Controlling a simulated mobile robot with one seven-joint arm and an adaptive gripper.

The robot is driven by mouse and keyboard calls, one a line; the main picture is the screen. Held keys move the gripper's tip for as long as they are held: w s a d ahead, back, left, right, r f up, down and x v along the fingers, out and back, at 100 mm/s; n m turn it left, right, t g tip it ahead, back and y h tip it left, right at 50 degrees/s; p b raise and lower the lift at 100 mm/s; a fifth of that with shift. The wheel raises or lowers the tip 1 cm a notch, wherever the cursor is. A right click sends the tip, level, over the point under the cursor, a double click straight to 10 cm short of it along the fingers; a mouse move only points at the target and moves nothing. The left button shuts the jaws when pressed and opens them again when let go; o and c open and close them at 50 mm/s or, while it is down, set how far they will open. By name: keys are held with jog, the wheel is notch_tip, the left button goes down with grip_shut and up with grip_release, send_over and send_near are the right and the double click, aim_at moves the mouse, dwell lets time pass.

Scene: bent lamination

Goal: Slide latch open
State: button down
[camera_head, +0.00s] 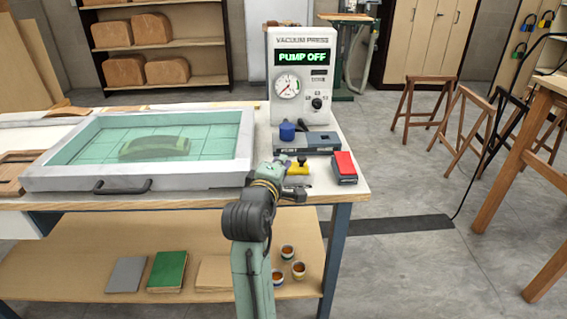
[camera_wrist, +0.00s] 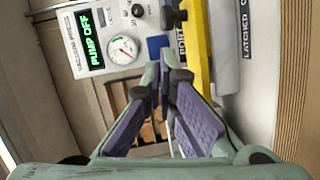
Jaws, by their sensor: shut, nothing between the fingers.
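The yellow latch piece (camera_head: 298,168) sits at the front of the bench, just in front of the grey port unit (camera_head: 302,143). In the wrist view it is a long yellow bar (camera_wrist: 198,45) beside a light plate lettered LATCHED (camera_wrist: 245,35). My gripper (camera_head: 303,193) is just in front of the latch at the bench's front edge. In the wrist view its purple-padded fingers (camera_wrist: 165,80) are together and empty, with the tips near the yellow bar. I cannot tell whether they touch it.
The vacuum press (camera_head: 301,75) stands behind, its display reading PUMP OFF. A framed tray (camera_head: 60,180) with a green clear sheet over a curved form fills the bench's left.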

jog(key=b+v, duration=0.2)
jog(key=v, duration=0.8)
jog(key=shift+a, duration=0.25)
jog(key=shift+s, duration=0.15)
